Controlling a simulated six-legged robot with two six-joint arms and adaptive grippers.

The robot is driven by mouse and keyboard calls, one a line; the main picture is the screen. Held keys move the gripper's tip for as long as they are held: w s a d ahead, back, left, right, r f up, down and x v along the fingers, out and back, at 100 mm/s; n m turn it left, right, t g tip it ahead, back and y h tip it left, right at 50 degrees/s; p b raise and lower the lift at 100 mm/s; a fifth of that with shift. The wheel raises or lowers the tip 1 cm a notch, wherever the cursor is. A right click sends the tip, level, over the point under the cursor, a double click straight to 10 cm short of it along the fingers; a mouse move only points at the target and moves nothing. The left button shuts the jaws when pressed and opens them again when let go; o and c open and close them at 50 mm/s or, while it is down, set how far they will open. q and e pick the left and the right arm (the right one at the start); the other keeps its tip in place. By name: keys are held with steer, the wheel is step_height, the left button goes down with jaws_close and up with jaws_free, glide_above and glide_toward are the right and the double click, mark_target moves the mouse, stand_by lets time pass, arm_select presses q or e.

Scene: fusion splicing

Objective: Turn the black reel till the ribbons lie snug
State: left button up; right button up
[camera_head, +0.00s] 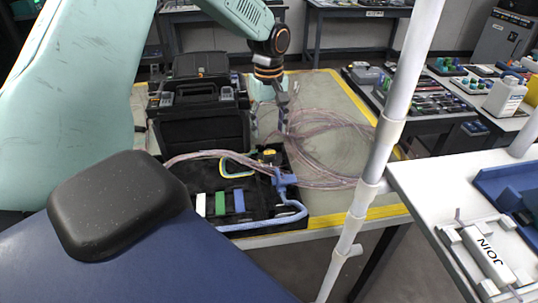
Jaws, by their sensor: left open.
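My left gripper (270,115) hangs from a mint arm over the table, pointing down with its fingers apart and empty. I cannot pick out the black reel for certain; the dark parts near the gripper are small and partly covered. My right gripper is not in view.
A black case (203,132) stands open left of the gripper. The tray holds white, green and blue pieces and a blue tube (262,223). A white pole (375,165) crosses in front at right. A white table with a JOIN device (488,253) stands lower right.

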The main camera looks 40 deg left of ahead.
mark_target(269, 153)
arm_select(q)
steer(key=shift+w+d+f, duration=0.1)
steer(key=shift+d+f, duration=0.25)
steer(key=shift+f, duration=0.35)
step_height(269, 153, down, 5)
steer(key=shift+a+f+b, duration=0.15)
steer(key=shift+b, duration=0.7)
steer(key=shift+f, duration=0.55)
steer(key=shift+s, duration=0.2)
steer(key=shift+f, duration=0.1)
steer(key=shift+c, duration=0.2)
